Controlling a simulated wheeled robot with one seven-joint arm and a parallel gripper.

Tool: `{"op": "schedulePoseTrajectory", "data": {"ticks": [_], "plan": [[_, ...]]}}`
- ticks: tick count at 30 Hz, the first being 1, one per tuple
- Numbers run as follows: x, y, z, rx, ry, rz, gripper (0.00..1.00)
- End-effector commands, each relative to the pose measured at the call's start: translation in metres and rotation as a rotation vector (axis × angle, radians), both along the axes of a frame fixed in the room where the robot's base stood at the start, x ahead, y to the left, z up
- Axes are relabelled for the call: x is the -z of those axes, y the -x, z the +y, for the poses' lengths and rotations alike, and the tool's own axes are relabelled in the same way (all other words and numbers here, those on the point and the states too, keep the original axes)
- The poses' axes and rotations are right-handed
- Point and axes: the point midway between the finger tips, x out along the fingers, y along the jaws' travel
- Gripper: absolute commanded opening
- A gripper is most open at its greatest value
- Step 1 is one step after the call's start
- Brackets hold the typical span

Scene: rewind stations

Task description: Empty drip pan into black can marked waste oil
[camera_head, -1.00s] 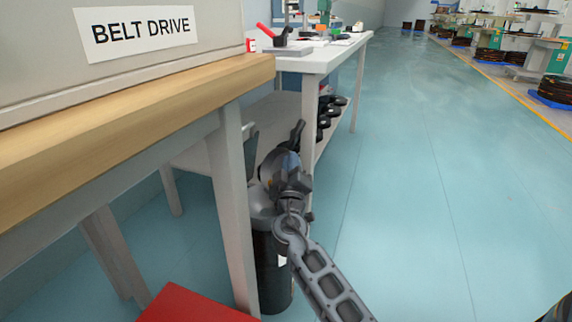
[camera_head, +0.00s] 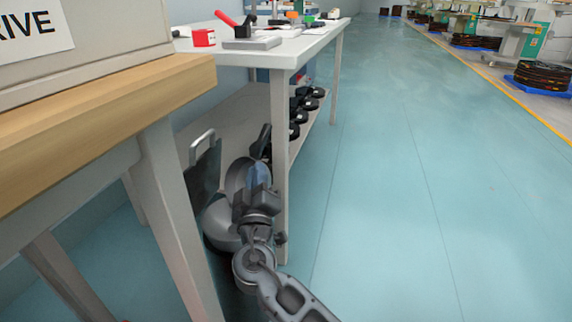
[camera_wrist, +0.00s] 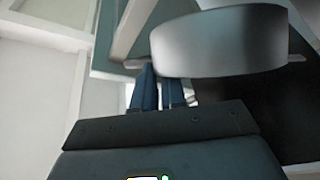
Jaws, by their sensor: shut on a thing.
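In the head view my gripper (camera_head: 262,150) is low between the wooden-topped bench and the white table, partly hidden by my own wrist. A grey rounded metal piece beside it (camera_head: 236,176) looks like the drip pan; its contents cannot be seen. In the wrist view my gripper's blue-grey fingers (camera_wrist: 163,92) are close together, with a curved grey metal piece (camera_wrist: 222,45) just beyond them. The grip itself is unclear. Below my wrist is the grey rounded top of what looks like the black can (camera_head: 216,224). Its body and label are mostly hidden.
The wooden-topped bench (camera_head: 95,115) stands close on the left. The white table (camera_head: 290,55) holds tools and a red cup (camera_head: 203,38). A dark upright thing with a pale handle (camera_head: 203,165) is between them. Open blue floor (camera_head: 410,180) lies to the right.

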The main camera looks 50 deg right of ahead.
Motion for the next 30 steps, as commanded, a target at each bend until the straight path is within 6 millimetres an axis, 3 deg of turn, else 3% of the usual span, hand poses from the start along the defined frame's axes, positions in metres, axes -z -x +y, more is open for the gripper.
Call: {"op": "schedulePoseTrajectory", "data": {"ticks": [4, 13, 30], "plan": [[-0.003, -0.001, 0.003, -0.009, -0.035, -0.003, 0.00], [-0.002, 0.002, -0.014, -0.007, -0.224, -0.031, 0.00], [0.026, 0.006, -0.041, -0.008, -0.657, -0.101, 0.00]]}}
